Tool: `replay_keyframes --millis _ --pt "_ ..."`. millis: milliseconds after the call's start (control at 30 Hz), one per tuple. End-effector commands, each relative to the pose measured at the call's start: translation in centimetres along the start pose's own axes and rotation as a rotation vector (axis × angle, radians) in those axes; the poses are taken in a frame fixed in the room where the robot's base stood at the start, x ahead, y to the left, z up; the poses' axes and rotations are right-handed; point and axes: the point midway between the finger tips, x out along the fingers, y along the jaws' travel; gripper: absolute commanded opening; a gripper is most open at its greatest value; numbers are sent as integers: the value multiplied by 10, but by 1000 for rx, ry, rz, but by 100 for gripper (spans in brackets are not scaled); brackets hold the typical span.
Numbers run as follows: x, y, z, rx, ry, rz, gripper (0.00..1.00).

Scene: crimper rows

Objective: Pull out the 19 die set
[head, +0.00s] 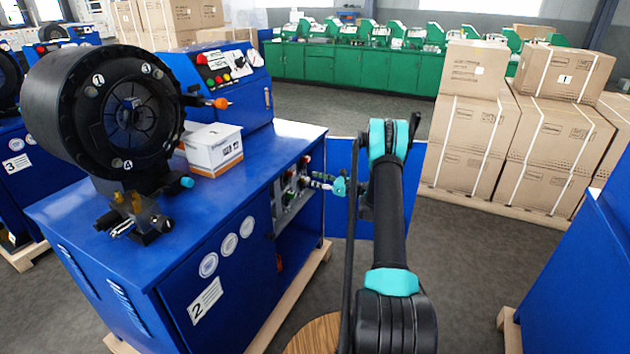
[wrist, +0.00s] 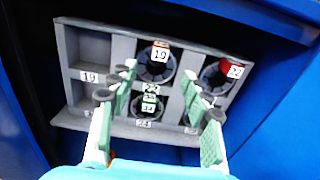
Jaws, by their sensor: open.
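The die set marked 19 (wrist: 155,62) is a dark round piece with a white-and-red tag. It sits in the upper middle compartment of a grey rack (wrist: 118,50) in the wrist view. My gripper (wrist: 159,80) is open and empty, its green-padded fingers spread left and right in front of the rack's middle column. The 19 die set lies just beyond the fingertips, apparently untouched. In the head view my gripper (head: 338,185) is at the side of the blue machine numbered 2 (head: 215,260), facing the rack (head: 297,190).
A red-tagged die set (wrist: 228,70) sits upper right, and a green-tagged one (wrist: 149,105) below the 19 set, between my fingers. The left compartments are empty; the upper one's edge label (wrist: 88,77) appears to read 19. Strapped cartons (head: 465,140) stand to the right.

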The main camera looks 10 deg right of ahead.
Motion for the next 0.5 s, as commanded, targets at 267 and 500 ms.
replay_keyframes --millis 267,500 --pt "19 0 0 3 -2 1 48" --pt "45 0 0 2 -2 1 48"
